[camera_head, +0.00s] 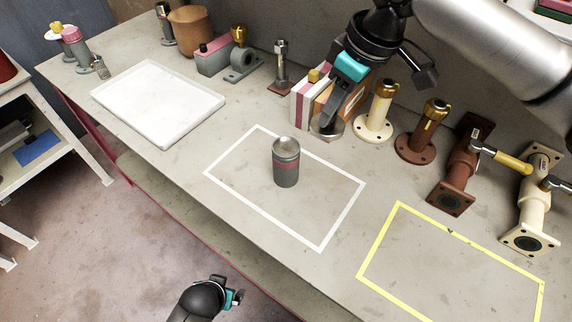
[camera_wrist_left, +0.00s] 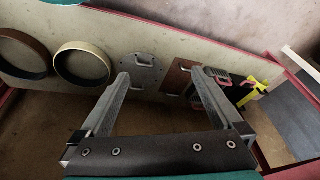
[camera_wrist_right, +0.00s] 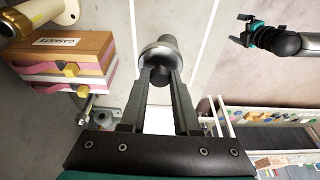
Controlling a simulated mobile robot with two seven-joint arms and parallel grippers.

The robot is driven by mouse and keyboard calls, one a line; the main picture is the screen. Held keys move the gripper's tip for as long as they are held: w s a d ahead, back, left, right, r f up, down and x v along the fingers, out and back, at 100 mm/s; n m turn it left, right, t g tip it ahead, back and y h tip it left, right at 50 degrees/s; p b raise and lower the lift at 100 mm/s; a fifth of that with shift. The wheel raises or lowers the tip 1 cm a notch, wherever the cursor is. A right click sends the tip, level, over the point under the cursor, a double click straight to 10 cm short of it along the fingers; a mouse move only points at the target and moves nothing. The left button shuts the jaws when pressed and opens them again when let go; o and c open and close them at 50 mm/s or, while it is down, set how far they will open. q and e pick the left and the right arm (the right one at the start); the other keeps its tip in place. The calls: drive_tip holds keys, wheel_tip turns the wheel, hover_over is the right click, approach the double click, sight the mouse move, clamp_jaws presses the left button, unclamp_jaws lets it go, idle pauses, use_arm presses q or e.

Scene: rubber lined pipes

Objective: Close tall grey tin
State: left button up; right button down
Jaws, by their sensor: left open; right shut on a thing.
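The tall grey tin (camera_head: 286,168) stands upright inside the white outline, with a reddish band and a pale round top. My right gripper (camera_head: 328,112) is shut on a grey round lid (camera_head: 326,130), above the bench to the right of the tin and apart from it. In the right wrist view the lid (camera_wrist_right: 157,51) has its dark knob between the fingertips, and a grey cylindrical form shows just behind it. My left gripper (camera_head: 237,298) is low in front of the bench. In the left wrist view its fingers (camera_wrist_left: 157,80) are apart and empty.
A white tray (camera_head: 158,142) lies left of the outline. A box labelled gaskets (camera_wrist_right: 63,54) stands behind my right gripper. Flanged pipes (camera_head: 418,138) line the back right. The yellow outline (camera_head: 372,243) is empty at the front right.

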sight(283, 166)
use_arm(q)
drive_tip(key=w+d+r+n+t+p, duration=0.1)
drive_tip(key=w+r, duration=0.1)
drive_tip(key=r, duration=1)
drive_tip(key=w+d+r+t, duration=0.1)
drive_tip(key=w+r+t, duration=0.15)
drive_tip(key=r, duration=0.85)
drive_tip(key=w+d+r, duration=0.1)
drive_tip(key=w+d+r+t, duration=0.1)
drive_tip(key=w, duration=0.1)
drive_tip(key=w+d+r+t, duration=0.1)
drive_tip(key=shift+w+d, duration=0.3)
drive_tip(key=shift+d, duration=0.1)
drive_tip(key=w+d+r+m+t+h, duration=0.1)
drive_tip(key=w+d+r+t+h, duration=0.1)
drive_tip(key=d, duration=0.4)
drive_tip(key=shift+d+r+t+h, duration=0.15)
drive_tip(key=shift+d+t+h, duration=0.25)
drive_tip(key=shift+t+h, duration=0.55)
use_arm(e)
drive_tip(key=w+a+n+g, duration=0.2)
drive_tip(key=w+a+n, duration=0.1)
drive_tip(key=a+n, duration=0.4)
drive_tip(key=shift+f+n+y, duration=0.3)
drive_tip(key=shift+f+n, duration=0.05)
drive_tip(key=shift+n, duration=0.65)
use_arm(q)
drive_tip(key=shift+w, duration=0.1)
use_arm(e)
drive_tip(key=shift+w+a, duration=0.1)
